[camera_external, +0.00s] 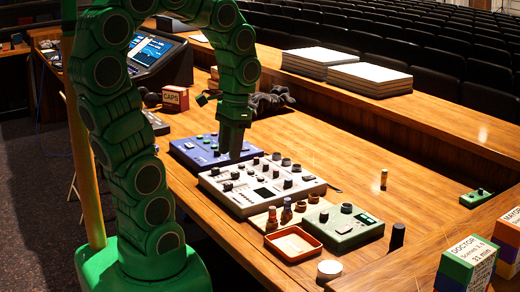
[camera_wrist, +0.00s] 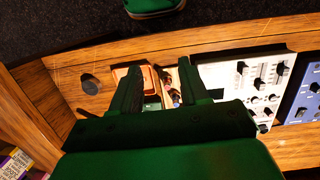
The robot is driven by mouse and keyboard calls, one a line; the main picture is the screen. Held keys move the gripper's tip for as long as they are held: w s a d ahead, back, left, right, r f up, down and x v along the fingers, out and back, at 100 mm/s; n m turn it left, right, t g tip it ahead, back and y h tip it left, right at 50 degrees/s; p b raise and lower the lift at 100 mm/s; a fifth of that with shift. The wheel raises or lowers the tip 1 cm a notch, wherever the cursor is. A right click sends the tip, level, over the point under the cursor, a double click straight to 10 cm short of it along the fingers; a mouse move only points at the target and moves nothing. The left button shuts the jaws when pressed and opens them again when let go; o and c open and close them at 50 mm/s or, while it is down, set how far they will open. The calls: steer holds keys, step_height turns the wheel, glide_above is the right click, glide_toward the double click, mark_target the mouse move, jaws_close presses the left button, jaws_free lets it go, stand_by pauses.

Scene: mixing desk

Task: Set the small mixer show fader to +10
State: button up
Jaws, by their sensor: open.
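A light grey mixer panel (camera_external: 263,185) with several dark knobs and sliders lies on the wooden desk. It also shows right of my fingers in the wrist view (camera_wrist: 232,84). A blue panel (camera_external: 205,150) lies behind it and a green-grey box (camera_external: 345,228) in front. No label is readable, so I cannot tell which is the small mixer or pick out the show fader and its setting. My gripper (camera_external: 234,154) points down above the back of the grey panel. In the wrist view my gripper (camera_wrist: 160,68) has its two fingers apart with nothing held.
An orange-rimmed tray (camera_external: 293,243) and small bottles stand by the green-grey box. A black cylinder (camera_external: 397,236), a white round lid (camera_external: 329,269) and colored boxes (camera_external: 467,262) are at the front right. Paper stacks (camera_external: 368,79) lie on the raised ledge. The desk right of the panels is mostly clear.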

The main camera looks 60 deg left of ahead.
steer(key=w+a+f, duration=0.2)
steer(key=w+a, duration=0.5)
steer(key=t, duration=0.2)
glide_above(215, 169)
step_height(215, 169, down, 11)
steer(key=shift+w+r, duration=0.1)
steer(key=shift+f, duration=3.9)
steer(key=shift+c, duration=0.3)
jaws_close()
